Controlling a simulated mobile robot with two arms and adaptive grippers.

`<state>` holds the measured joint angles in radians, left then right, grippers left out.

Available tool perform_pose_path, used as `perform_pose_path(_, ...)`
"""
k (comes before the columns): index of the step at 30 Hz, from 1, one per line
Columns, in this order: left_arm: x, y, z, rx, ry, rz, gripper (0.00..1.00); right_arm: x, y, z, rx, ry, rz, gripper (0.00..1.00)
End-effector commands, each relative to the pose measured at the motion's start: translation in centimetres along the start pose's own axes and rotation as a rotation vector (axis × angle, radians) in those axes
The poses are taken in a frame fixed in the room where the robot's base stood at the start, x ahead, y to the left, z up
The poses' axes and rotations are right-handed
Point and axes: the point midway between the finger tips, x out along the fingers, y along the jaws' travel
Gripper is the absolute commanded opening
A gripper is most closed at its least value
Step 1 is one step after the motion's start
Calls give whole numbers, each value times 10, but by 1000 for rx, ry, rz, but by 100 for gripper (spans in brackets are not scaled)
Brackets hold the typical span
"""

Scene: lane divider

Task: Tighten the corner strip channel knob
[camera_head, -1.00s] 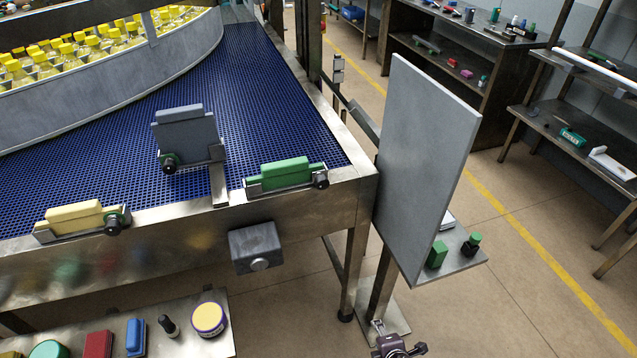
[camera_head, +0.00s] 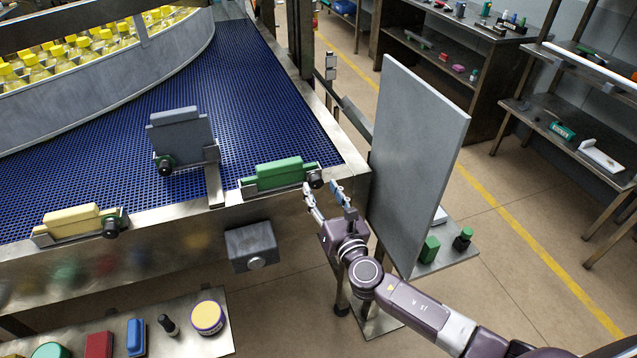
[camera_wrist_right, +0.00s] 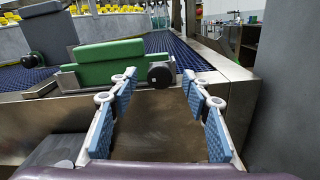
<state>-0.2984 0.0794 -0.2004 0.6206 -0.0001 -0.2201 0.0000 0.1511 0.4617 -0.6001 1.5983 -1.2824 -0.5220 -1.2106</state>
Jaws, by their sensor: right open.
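The corner strip channel is a metal holder with a green strip (camera_head: 278,173), at the conveyor's near right corner. Its black knob (camera_head: 315,178) is at the channel's right end. The strip (camera_wrist_right: 110,62) and knob (camera_wrist_right: 160,74) also show in the right wrist view. My right gripper (camera_head: 322,193) is open and empty, just in front of the knob. In the right wrist view the knob appears between its blue-padded fingertips; I see no contact. My left gripper is not in view.
A yellow strip (camera_head: 72,220) and an upright grey strip (camera_head: 180,132) sit in other channels with black knobs. A grey box (camera_head: 252,246) hangs on the conveyor's front. A tall grey panel (camera_head: 415,165) stands right of the corner, close to my right arm.

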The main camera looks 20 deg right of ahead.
Motion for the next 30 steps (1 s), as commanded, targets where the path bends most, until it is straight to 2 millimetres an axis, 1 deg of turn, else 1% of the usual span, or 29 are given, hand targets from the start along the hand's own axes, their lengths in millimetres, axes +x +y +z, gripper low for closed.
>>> perform_pose_path(1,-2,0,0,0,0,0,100,8,1,1,0,-1,0,44)
perform_pose_path(6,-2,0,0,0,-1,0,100,22,0,0,2,1,0,44)
perform_pose_path(10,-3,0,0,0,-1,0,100,27,1,0,2,1,1,44)
perform_pose_path(17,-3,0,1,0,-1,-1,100,27,0,-1,3,2,0,44)
perform_pose_path(20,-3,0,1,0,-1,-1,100,27,0,-1,3,2,0,35)
perform_pose_path(29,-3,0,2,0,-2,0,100,27,0,-1,3,2,0,2)
perform_pose_path(30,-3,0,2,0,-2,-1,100,27,0,-1,3,2,0,2)
